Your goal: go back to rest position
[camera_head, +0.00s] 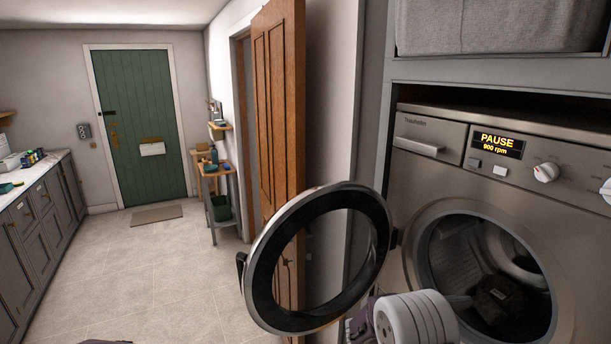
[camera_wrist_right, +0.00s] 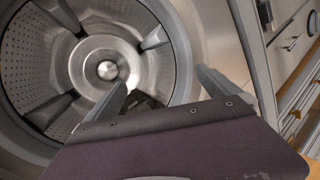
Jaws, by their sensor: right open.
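My right gripper (camera_wrist_right: 165,90) is open and empty in the right wrist view. Its two grey fingers stand apart in front of the washing machine's drum opening. My left gripper is not in view.
The display (camera_head: 497,145) reads PAUSE, 900 rpm. A grey fabric bin (camera_head: 495,25) sits on the shelf above. A wooden door (camera_head: 279,110) stands open behind the round door. The tiled floor (camera_head: 165,265) to the left is clear, up to the grey cabinets (camera_head: 35,225).

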